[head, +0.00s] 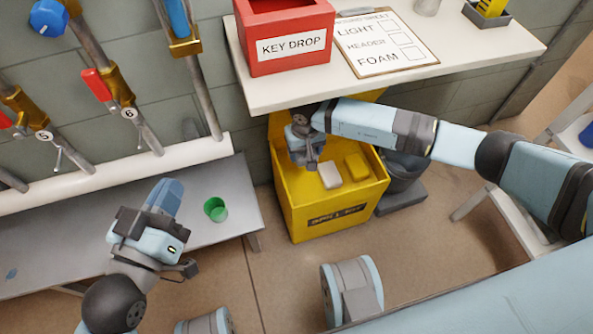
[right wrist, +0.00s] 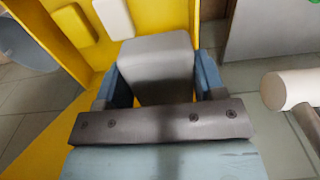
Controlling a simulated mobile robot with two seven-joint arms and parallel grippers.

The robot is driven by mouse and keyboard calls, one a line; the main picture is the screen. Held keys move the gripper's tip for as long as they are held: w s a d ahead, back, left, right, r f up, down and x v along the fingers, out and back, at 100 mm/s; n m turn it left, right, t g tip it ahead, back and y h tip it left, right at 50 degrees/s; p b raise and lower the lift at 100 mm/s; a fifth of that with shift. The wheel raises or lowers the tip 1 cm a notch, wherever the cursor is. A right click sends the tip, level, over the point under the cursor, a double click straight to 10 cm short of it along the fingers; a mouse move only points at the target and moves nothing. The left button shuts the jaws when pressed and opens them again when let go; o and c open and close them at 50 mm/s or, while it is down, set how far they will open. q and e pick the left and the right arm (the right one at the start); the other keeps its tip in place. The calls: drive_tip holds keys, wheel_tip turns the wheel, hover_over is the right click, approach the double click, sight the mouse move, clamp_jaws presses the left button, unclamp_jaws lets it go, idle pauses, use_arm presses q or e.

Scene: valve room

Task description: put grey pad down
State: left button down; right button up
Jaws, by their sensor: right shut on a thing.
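The grey pad (right wrist: 158,62) is held between the blue fingers of my right gripper (right wrist: 155,85). In the head view my right gripper (head: 308,158) is over the back left of the yellow spill kit bin (head: 300,222); the pad is mostly hidden there. A white pad (head: 330,175) and a yellow pad (head: 356,166) are in the bin, to the right of the gripper. They also show at the top of the right wrist view, as a white pad (right wrist: 113,18) and a yellow pad (right wrist: 73,24). My left gripper (head: 165,196) is over the grey bench, its finger gap unclear.
A white shelf (head: 460,62) with a red key drop box (head: 288,45) and a clipboard (head: 378,48) overhangs the bin's back. A green cup (head: 216,209) stands on the grey bench (head: 80,235). A dark bucket (head: 402,172) stands right of the bin. Valve pipes line the left wall.

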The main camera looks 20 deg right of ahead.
drive_tip(key=shift+w+f, duration=0.25)
wheel_tip(320, 180, down, 8)
drive_tip(key=b, duration=0.6)
hover_over(303, 189)
wheel_tip(303, 189, down, 7)
drive_tip(key=shift+s+a+r, duration=0.1)
drive_tip(key=shift+r, duration=0.05)
drive_tip(key=shift+f, duration=0.4)
wheel_tip(303, 189, down, 4)
drive_tip(key=shift+r+b, duration=0.2)
drive_tip(key=shift+b, duration=0.75)
drive_tip(key=shift+f, duration=0.2)
drive_tip(key=shift+r, duration=0.15)
drive_tip(key=shift+f, duration=0.25)
drive_tip(key=o, duration=0.9)
drive_tip(key=shift+c, duration=0.2)
use_arm(q)
drive_tip(key=w+f+m, duration=0.1)
drive_tip(key=f+m, duration=0.1)
drive_tip(key=w+a+f+m, duration=0.1)
drive_tip(key=f, duration=0.1)
drive_tip(key=shift+w+a+m+h, duration=0.1)
drive_tip(key=shift+w+m+h, duration=0.2)
drive_tip(key=shift+w+m, duration=0.1)
use_arm(e)
drive_tip(key=shift+r, duration=0.1)
use_arm(q)
drive_tip(key=shift+r, duration=0.1)
